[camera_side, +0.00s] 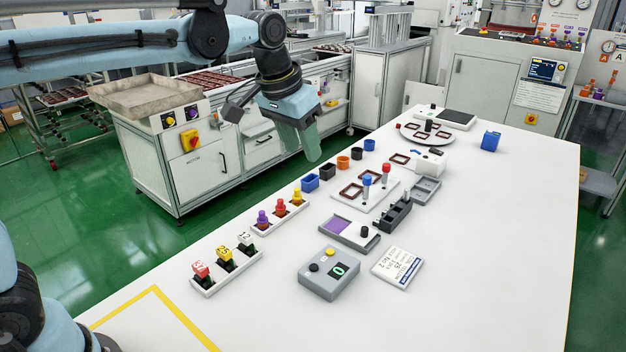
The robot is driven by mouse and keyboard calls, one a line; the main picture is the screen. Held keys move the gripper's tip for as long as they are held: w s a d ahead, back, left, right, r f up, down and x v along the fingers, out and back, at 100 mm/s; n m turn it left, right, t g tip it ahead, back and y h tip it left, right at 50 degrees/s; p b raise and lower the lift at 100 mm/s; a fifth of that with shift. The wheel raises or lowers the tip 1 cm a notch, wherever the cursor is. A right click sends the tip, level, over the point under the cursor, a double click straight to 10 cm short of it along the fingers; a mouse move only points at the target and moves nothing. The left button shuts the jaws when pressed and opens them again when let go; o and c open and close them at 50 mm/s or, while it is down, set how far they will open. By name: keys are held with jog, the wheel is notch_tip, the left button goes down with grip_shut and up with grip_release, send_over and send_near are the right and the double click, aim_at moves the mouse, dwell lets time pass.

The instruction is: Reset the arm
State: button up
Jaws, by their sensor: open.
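My gripper (300,140) hangs from my arm at the upper middle of the side view, with greenish fingers pointing down. It is open, and I see nothing held in it. It is in the air above the far left edge of the white table (480,260), clear of the objects on it. The gap between its fingers is hard to make out from this angle. My arm reaches in from the upper left, and another part of it shows at the lower left.
The right side is bare.

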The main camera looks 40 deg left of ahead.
jog(key=s+a+f+t, duration=0.1)
jog(key=s+f, duration=0.3)
jog(key=s, duration=0.4)
jog(key=s+a+f+t, duration=0.2)
jog(key=s+a+f, duration=0.2)
jog(key=s, duration=0.3)
jog(key=shift+s+a+f+n+t, duration=0.2)
jog(key=shift+s+f+n+t, duration=0.1)
jog(key=shift+s+f+n, duration=0.1)
